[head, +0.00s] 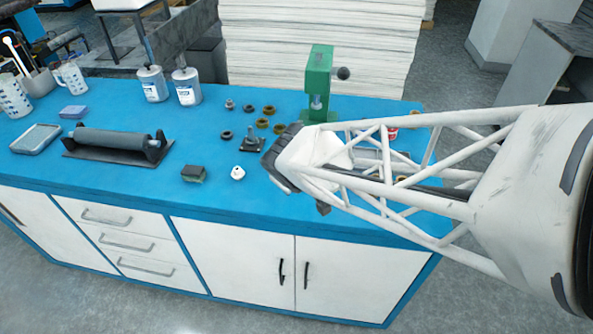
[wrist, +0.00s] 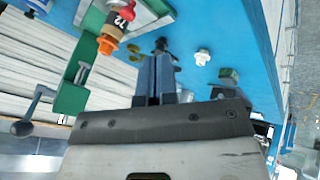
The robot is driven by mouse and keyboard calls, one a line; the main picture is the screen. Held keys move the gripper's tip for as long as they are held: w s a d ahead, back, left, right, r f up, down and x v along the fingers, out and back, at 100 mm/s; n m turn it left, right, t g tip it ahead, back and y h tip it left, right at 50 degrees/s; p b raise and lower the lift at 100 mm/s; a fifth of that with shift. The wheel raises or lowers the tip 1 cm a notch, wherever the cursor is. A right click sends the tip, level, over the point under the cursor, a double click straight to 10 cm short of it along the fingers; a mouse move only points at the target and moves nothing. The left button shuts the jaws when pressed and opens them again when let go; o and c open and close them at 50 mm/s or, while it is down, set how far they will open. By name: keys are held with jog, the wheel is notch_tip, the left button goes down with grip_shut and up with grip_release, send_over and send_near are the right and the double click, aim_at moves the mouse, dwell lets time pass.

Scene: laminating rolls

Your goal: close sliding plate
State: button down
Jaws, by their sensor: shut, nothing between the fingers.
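My gripper (head: 278,158) is over the right part of the blue bench, and its fingers are largely hidden in the head view. In the wrist view its two dark fingers (wrist: 154,62) are together and empty, with a small dark fitting (wrist: 160,45) just beyond their tips. I cannot tell for sure which thing is the sliding plate. A roller (head: 110,139) sits on a dark flat plate (head: 88,153) at the left of the bench, apart from my gripper. A green press (head: 319,82) stands behind my gripper and also shows in the wrist view (wrist: 72,92).
A black-and-green block (head: 193,173) and a white knob (head: 237,172) lie near the front edge. Several small rings (head: 262,124) lie behind. Two bottles (head: 186,87) stand at the back. An orange-capped bottle (wrist: 115,30) shows in the wrist view. The front centre-left bench is clear.

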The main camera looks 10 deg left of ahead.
jog(key=x, duration=0.9)
jog(key=shift+w+f, duration=0.1)
jog(key=shift+w, duration=0.15)
jog(key=shift+w+d+f, duration=0.15)
jog(key=shift+w+d, duration=0.3)
jog(key=shift+w, duration=0.35)
jog(key=shift+w+d+f, duration=0.1)
jog(key=shift+w+d, duration=0.3)
jog(key=shift+w, duration=0.35)
jog(key=shift+w, duration=0.15)
jog(key=w, duration=1.6)
jog(key=shift+w, duration=0.5)
jog(key=shift+w+r, duration=0.1)
jog(key=shift+a+r, duration=0.1)
